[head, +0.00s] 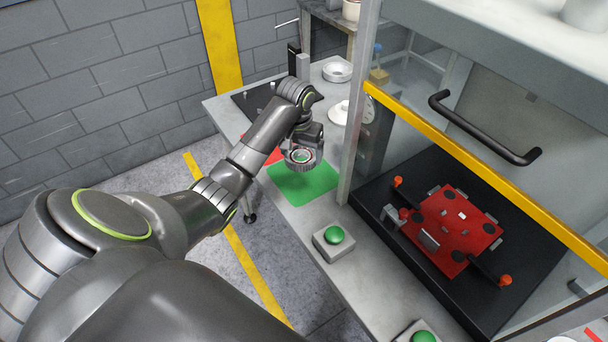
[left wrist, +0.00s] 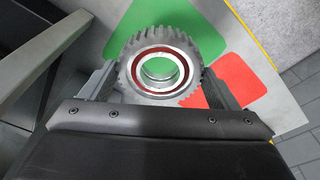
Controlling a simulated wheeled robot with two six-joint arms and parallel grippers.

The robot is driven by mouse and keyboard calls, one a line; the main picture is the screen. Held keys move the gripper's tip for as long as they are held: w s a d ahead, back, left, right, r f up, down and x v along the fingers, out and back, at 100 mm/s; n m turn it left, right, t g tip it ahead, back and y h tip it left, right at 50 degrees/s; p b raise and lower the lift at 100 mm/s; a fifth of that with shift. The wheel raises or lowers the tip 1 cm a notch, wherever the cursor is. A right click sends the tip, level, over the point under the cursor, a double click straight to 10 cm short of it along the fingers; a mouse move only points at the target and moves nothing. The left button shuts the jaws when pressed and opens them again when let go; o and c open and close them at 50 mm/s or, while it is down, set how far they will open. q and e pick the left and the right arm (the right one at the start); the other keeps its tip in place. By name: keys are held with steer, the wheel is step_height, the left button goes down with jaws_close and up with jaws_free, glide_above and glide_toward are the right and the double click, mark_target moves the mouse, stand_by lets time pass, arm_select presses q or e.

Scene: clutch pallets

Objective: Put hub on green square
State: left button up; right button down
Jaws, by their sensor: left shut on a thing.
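The hub (head: 301,157) is a grey toothed ring with a red inner band. My left gripper (head: 304,146) is shut on it and holds it near the upper edge of the green square (head: 304,187). In the left wrist view the hub (left wrist: 160,76) sits between the two fingers of my left gripper (left wrist: 158,88), with the green square (left wrist: 200,25) behind it and showing through its hole. The gap between hub and table is hard to judge. My right gripper is not in view.
A red square (head: 273,155) adjoins the green one. A green button box (head: 334,240) stands in front. A glass-walled machine with a yellow-edged frame (head: 470,165) and a red fixture plate (head: 445,219) is to the right.

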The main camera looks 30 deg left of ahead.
mark_target(301, 160)
arm_select(q)
step_height(301, 160, down, 5)
steer(key=shift+r+p, duration=0.1)
steer(key=shift+p, duration=0.45)
step_height(301, 160, down, 4)
steer(key=shift+f+p, duration=0.1)
steer(key=shift+p, duration=0.2)
steer(key=shift+w+f, duration=0.1)
steer(key=shift+f, duration=0.2)
steer(key=o, duration=1.3)
steer(key=shift+f, duration=0.15)
steer(key=shift+o, duration=0.2)
steer(key=r, duration=0.4)
steer(key=s+r, duration=0.1)
steer(key=r, duration=0.3)
steer(key=r+b, duration=0.1)
steer(key=r, duration=0.3)
steer(key=shift+s+d+r, duration=0.1)
steer(key=shift+s+d, duration=0.1)
steer(key=shift+s, duration=0.15)
